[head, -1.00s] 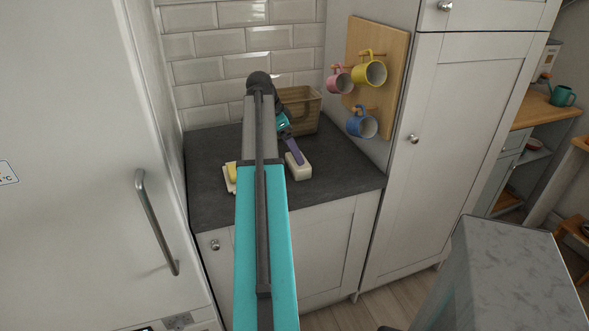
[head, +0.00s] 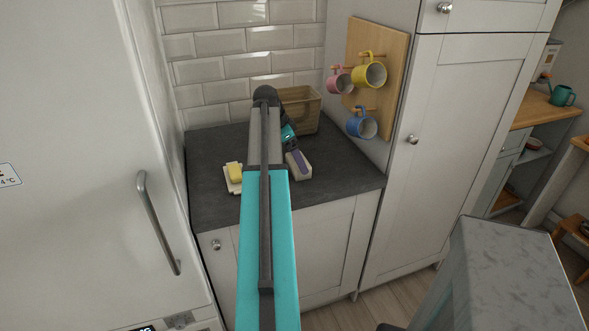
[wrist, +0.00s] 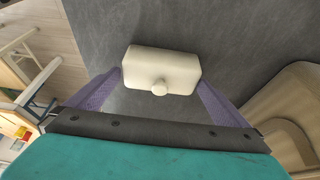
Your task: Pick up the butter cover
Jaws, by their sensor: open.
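The butter cover (head: 304,170) is a cream, rounded block on the slate worktop, right of the butter. In the wrist view the cover (wrist: 162,68) lies between the tips of my gripper (wrist: 160,84), with its round knob facing me. The purple fingers are spread, one near each end of the cover; I cannot tell whether they touch it. In the head view my gripper (head: 299,163) reaches down over the cover and hides part of it. The yellow butter (head: 235,172) sits on a cream dish (head: 231,186) to the left.
A wicker basket (head: 301,108) stands at the back of the worktop (head: 215,148), behind my gripper, and shows at the right of the wrist view (wrist: 275,100). Several mugs hang on a wooden board (head: 379,62) at the right. A tall cabinet (head: 455,120) borders the worktop.

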